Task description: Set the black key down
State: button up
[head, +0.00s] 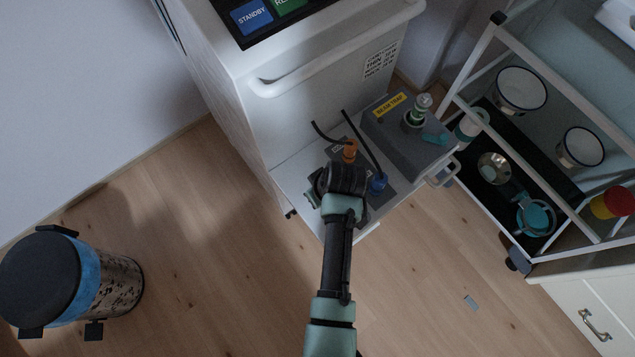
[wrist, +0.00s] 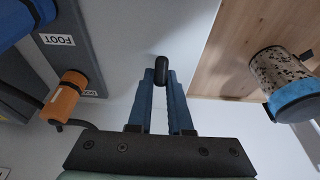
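My gripper (wrist: 161,82) points down at the white ledge (wrist: 135,50) in the wrist view, its two fingers close together on a small dark piece, the black key (wrist: 161,68). Only the key's rounded dark end shows beyond the fingertips. I cannot tell whether it touches the ledge. In the head view my gripper (head: 322,190) is over the left part of the ledge (head: 293,182), and my own wrist hides the key there.
An orange plug (head: 350,150) and a blue plug (head: 378,182) with black cables sit beside my gripper. A grey box (head: 400,130) with a yellow label stands further right. A trolley (head: 500,45) is at the right, a bin (head: 40,280) at the lower left.

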jog(key=o, duration=0.5)
jog(key=shift+c, duration=0.2)
jog(key=p+v, duration=0.3)
jog(key=v, duration=0.9)
jog(key=shift+r, duration=0.15)
